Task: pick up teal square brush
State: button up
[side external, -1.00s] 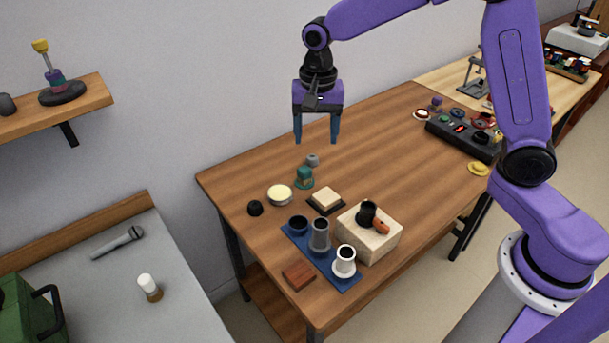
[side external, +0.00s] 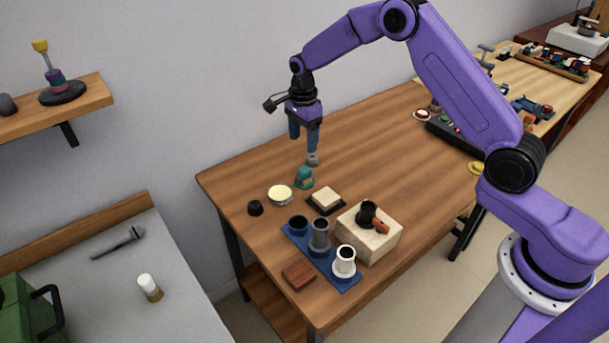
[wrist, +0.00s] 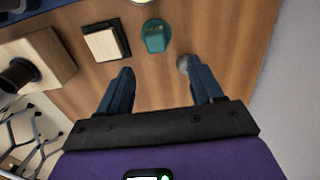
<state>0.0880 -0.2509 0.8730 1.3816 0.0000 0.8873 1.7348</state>
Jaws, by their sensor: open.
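The teal square brush (side external: 304,178) stands on the wooden table, near its far left part, with a squarish upper part on a wider base. In the wrist view the teal square brush (wrist: 155,36) lies ahead of and between the two fingers, apart from both. My gripper (side external: 305,145) is open and empty above the table, a little beyond and above the brush in the side view. In the wrist view both blue fingers of my gripper (wrist: 160,82) are spread wide. Nothing hides the brush.
A small grey round thing (side external: 313,160) stands close to the brush, near one finger. A pale-topped round tin (side external: 280,195) and a cream block on a dark base (side external: 326,198) are also close. Cups stand on a blue mat (side external: 348,286). The table's middle right is clear.

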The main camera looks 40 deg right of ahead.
aim_at(305, 169)
notch_tip(305, 169, down, 7)
jog(key=shift+r, duration=0.1)
jog(key=f, duration=0.4)
jog(key=shift+s, duration=0.4)
jog(key=shift+f, duration=0.6)
jog(key=c, duration=1.1)
